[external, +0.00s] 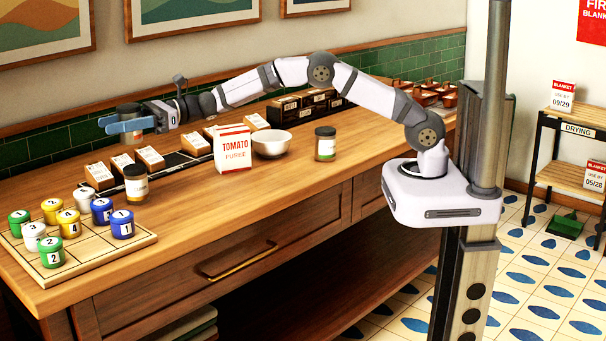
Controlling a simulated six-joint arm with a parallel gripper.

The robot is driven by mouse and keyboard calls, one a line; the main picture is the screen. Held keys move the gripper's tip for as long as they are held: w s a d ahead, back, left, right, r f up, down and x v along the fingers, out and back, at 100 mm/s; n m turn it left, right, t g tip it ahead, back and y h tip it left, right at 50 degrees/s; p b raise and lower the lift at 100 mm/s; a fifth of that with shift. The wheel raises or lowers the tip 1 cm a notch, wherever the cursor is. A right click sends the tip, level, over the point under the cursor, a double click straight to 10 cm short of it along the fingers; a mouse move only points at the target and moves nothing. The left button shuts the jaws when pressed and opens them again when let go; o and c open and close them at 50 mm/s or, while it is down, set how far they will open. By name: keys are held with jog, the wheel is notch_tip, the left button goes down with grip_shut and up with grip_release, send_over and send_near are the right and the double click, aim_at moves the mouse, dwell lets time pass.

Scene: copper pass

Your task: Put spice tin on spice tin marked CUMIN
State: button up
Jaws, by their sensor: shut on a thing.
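My gripper (128,125), with blue fingers, is at the left above the counter. It is shut on a spice tin (129,139) with a dark lid; one finger crosses in front of it and hides its middle. A second spice tin (136,185) with a dark lid and pale label stands upright on the counter, below the held tin in the picture. A third spice tin (325,145) stands upright right of the white bowl. The labels are too small to read, so I cannot tell which tin is marked CUMIN.
A wooden board (95,250) with several numbered coloured jars is at the front left. White-topped boxes (150,158) stand behind the second tin. A tomato puree carton (233,150) and white bowl (271,143) are mid-counter. The front counter right of the board is clear.

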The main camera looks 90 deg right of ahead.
aim_at(134, 117)
notch_tip(134, 117, down, 6)
jog(key=p, duration=0.1)
dwell(0.6)
jog(key=shift+f, duration=0.25)
jog(key=o, duration=1.1)
jog(key=shift+o, duration=0.2)
jog(key=shift+r, duration=0.15)
jog(key=b+v, duration=0.2)
jog(key=v, duration=0.3)
notch_tip(134, 117, up, 5)
jog(key=shift+r+b, duration=0.15)
jog(key=shift+b, duration=0.3)
jog(key=shift+r, duration=0.8)
